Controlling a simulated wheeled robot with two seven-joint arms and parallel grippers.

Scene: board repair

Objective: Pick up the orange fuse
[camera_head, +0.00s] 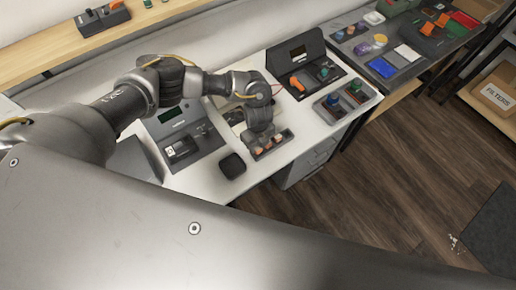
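A small grey tray (284,146) on the white worktable holds a few small orange-tipped pieces; one looks like an orange fuse (260,151). They are too small to tell apart surely. My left gripper (261,144) points down at the tray, right above or among these pieces. Its fingertips are hidden or too small to make out, so I cannot tell whether it is open or holds anything. My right gripper is not in view.
A grey device with a display (181,132) stands left of the tray, and a black box (232,166) lies close by. A dark case with an orange tool (296,83) and a parts tray (333,107) stand to the right. Wooden floor lies beyond the table's front edge.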

